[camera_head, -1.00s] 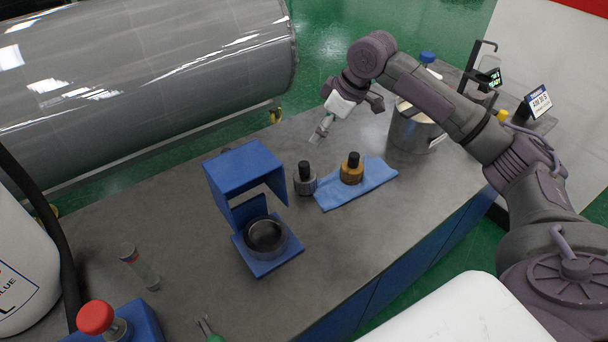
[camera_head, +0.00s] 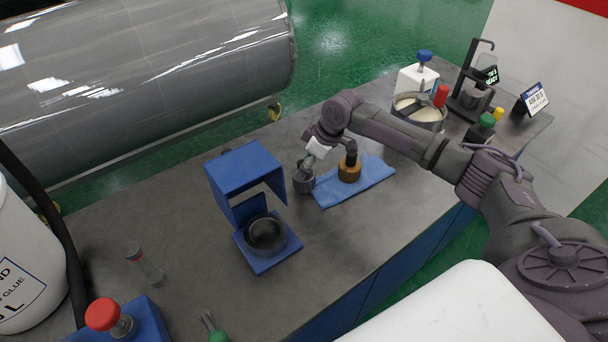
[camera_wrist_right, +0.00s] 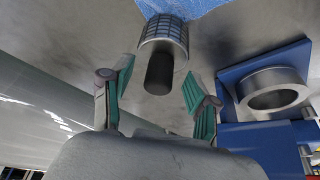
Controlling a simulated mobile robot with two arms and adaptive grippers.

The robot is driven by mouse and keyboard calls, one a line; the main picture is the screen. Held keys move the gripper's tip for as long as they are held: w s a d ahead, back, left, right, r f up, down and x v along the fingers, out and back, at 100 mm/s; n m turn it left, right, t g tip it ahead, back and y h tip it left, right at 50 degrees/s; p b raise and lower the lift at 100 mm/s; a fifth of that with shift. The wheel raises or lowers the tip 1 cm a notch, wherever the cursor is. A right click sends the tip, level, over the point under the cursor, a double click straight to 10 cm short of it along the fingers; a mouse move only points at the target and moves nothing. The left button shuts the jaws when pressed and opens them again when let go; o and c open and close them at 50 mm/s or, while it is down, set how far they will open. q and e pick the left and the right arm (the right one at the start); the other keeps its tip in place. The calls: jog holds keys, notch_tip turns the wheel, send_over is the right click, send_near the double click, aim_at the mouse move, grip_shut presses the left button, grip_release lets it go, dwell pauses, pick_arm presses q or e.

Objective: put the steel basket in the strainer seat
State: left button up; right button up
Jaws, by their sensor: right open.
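The steel basket (camera_head: 304,181), a small ribbed metal cylinder with a black knob, stands on the bench beside the blue cloth. In the right wrist view the basket (camera_wrist_right: 165,34) shows its knob (camera_wrist_right: 159,74) pointing toward my jaws. My right gripper (camera_wrist_right: 152,92) is open, its green-padded fingers on either side of the knob's line and not touching it. In the head view the right gripper (camera_head: 308,163) is right above the basket and partly hides it. The strainer seat (camera_head: 266,235) is an empty round metal cup in a blue stand, also in the right wrist view (camera_wrist_right: 272,90).
A blue hood (camera_head: 245,168) rises behind the seat. A brass piece with a black knob (camera_head: 349,170) stands on the blue cloth (camera_head: 362,184). A red-knobbed blue box (camera_head: 103,316) is at front left. A steel pot (camera_head: 419,111) stands at the back right.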

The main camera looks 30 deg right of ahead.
jog(key=shift+w+a+f, duration=0.15)
jog(key=shift+f, duration=0.35)
grip_shut()
jog(key=shift+r, duration=0.15)
